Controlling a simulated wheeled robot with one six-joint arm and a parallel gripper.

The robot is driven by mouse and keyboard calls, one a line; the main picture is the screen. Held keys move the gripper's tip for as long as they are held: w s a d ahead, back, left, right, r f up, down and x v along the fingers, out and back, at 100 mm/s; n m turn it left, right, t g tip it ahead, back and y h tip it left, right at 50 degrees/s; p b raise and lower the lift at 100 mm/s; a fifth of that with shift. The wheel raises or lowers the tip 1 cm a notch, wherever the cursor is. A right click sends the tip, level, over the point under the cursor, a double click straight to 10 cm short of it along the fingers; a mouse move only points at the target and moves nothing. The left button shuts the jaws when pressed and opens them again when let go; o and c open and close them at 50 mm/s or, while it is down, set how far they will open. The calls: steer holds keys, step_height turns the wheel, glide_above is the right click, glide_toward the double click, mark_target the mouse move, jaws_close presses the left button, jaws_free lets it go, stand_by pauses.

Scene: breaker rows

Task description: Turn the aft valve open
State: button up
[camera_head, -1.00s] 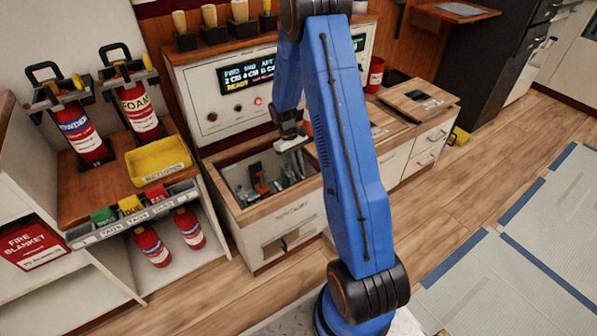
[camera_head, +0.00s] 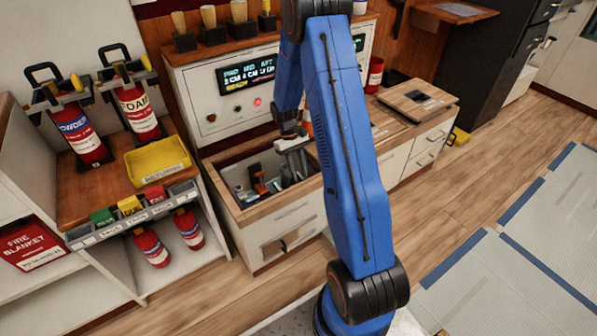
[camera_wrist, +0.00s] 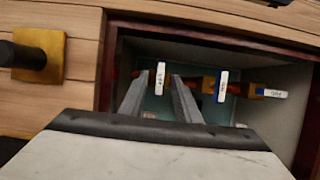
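Valve handles with white labels sit in a row inside an open, wood-rimmed bay (camera_head: 288,209). In the wrist view one upright white-labelled handle (camera_wrist: 160,72) shows between my fingers. To its right are a blue handle with a white label (camera_wrist: 222,86) and a sideways white-labelled handle (camera_wrist: 272,93) by an orange-yellow part. The labels are too small to read, so I cannot tell which is the aft valve. My gripper (camera_wrist: 157,88) is open, its two fingers apart and reaching down into the bay. Whether they touch the handle is unclear.
The bay's wooden rim and walls surround my fingers closely. A panel with a lit display (camera_head: 247,75) and a red light (camera_head: 257,101) stands behind. A black knob on a brass plate (camera_wrist: 54,58) is left of the bay. A yellow tray (camera_head: 157,160) and extinguishers (camera_head: 78,137) stand left.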

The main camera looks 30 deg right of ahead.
steer(key=v, duration=1.7)
steer(key=shift+w+a+r, duration=0.1)
steer(key=shift+r, duration=0.1)
